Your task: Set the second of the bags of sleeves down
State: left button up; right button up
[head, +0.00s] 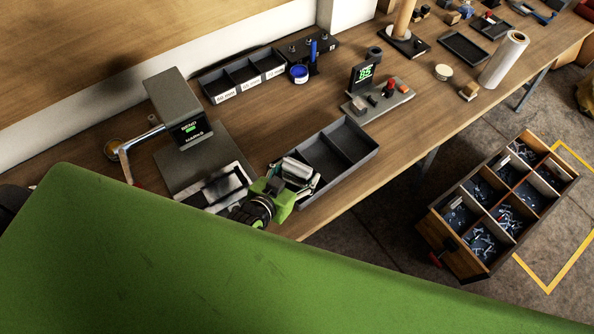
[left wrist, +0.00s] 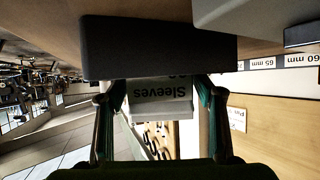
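A white bag (left wrist: 160,90) printed "Sleeves" sits between the fingers of my left gripper (left wrist: 161,100) in the left wrist view, with a finger on each side. In the head view my left gripper (head: 288,187) is over the left end of a dark compartment tray (head: 367,157), holding the pale bag (head: 299,168) there. I cannot tell whether the bag touches the tray floor. The tray's middle and right compartments look empty. A dark wall (left wrist: 160,46) lies close to the bag in the left wrist view. No second bag is clearly seen. My right gripper is not in view.
A bending machine (head: 180,105) stands left of the tray. A labelled three-part bin (head: 243,76) is behind, and a control box with a green display (head: 366,74) is behind right. A wooden crate of screws (head: 500,205) stands right, off the bench.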

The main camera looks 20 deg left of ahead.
pick_arm(q)
jog(key=shift+o, duration=0.2)
jog(key=shift+r, duration=0.2)
jog(key=b+v, duration=0.1)
jog(key=v, duration=1.1)
